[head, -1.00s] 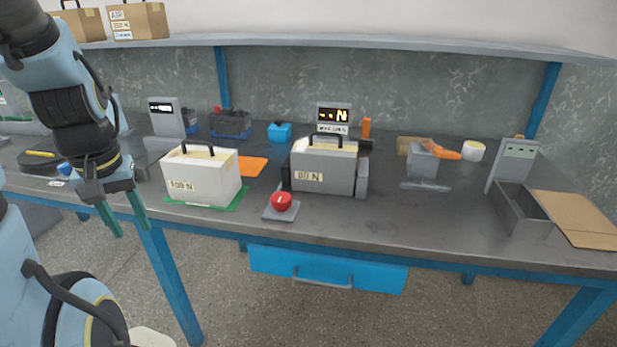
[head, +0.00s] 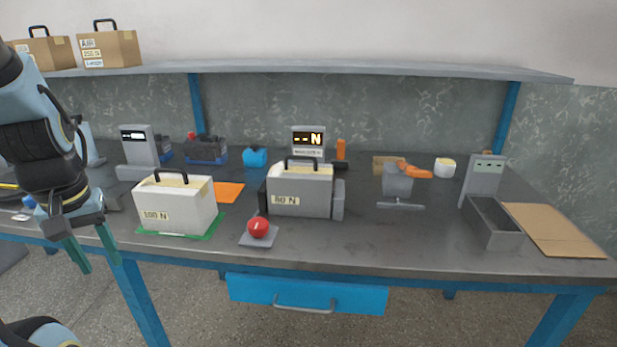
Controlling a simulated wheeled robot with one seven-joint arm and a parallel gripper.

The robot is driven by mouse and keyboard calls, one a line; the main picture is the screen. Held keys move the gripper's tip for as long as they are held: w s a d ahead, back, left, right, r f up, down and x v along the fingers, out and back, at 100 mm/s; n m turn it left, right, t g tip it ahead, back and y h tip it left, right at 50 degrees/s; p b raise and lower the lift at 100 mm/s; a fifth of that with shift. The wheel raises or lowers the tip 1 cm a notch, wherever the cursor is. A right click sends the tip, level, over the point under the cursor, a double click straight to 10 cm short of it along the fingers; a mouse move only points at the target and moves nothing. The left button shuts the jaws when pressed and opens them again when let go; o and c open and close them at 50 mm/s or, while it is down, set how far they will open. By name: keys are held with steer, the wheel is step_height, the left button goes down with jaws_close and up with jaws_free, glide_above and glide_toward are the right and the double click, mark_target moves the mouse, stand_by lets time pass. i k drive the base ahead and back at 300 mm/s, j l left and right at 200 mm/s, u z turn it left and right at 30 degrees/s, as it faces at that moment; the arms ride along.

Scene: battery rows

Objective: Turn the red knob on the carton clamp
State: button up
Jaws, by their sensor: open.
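The red knob (head: 258,228) sits on a small grey base plate (head: 259,241) at the front of the bench, left of centre. Just behind it to the right stands the carton clamp (head: 338,205), with grey jaws at the sides of a grey carton (head: 300,192) labelled 80 N. A display (head: 308,139) behind the carton shows dashes and an N. My gripper (head: 93,252) is at the left, open and empty, fingers pointing down by the bench's front edge. It is well to the left of the knob and apart from it.
A white carton (head: 174,203) labelled with an N value stands on a green mat (head: 210,229) between my gripper and the knob. An orange sheet (head: 229,192) lies behind it. A blue drawer (head: 307,294) hangs below.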

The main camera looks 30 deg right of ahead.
mark_target(257, 226)
steer(key=k+l+u, duration=0.7)
steer(key=k+l, duration=0.05)
steer(key=l, duration=0.05)
